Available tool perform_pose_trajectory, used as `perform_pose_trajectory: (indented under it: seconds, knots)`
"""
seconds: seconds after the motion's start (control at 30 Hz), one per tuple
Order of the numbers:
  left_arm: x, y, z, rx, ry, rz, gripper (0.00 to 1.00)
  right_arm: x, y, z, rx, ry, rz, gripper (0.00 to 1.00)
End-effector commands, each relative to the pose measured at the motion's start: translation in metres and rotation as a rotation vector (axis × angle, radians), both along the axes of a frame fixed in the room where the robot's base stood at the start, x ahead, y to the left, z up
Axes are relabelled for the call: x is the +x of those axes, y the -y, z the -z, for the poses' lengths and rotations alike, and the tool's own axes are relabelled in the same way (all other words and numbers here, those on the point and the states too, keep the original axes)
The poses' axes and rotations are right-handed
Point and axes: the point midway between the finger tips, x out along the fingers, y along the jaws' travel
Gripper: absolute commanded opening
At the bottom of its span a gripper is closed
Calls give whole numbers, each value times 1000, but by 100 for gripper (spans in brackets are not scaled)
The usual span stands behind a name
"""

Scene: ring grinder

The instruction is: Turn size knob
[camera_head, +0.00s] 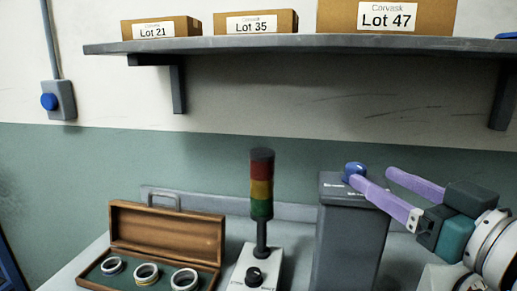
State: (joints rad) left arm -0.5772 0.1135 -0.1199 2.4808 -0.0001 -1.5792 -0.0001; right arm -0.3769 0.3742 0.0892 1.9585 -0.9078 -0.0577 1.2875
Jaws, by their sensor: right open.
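A black knob (254,277) sits on a pale control box (239,265) at the bottom middle; its printed markings are too small to read. A blue round knob or button (355,169) sits on top of a dark grey machine housing (349,240). I cannot tell from the labels which is the size knob. My right gripper (369,175) reaches in from the right, its two purple fingers spread apart and empty. Its nearer fingertip is at the blue part and overlaps it in view; contact cannot be told. My left gripper is out of view.
A red, yellow and green signal tower (262,190) rises from the control box. An open wooden case (165,230) with three rings (146,273) is at left. A shelf (300,43) with labelled boxes (256,23) hangs above. A blue wall button (49,101) is far left.

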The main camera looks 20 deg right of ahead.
Motion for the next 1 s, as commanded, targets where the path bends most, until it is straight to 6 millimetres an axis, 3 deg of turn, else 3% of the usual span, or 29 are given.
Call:
perform_pose_trajectory:
  seconds: [0.5,0.7,1.0]
  knots:
    - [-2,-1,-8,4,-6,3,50,80,-1,-1,0,2,-1,70]
    - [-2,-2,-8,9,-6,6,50,92,-1,-1,0,1,-2,70]
    - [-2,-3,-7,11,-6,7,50,93,-1,0,0,0,-2,67]
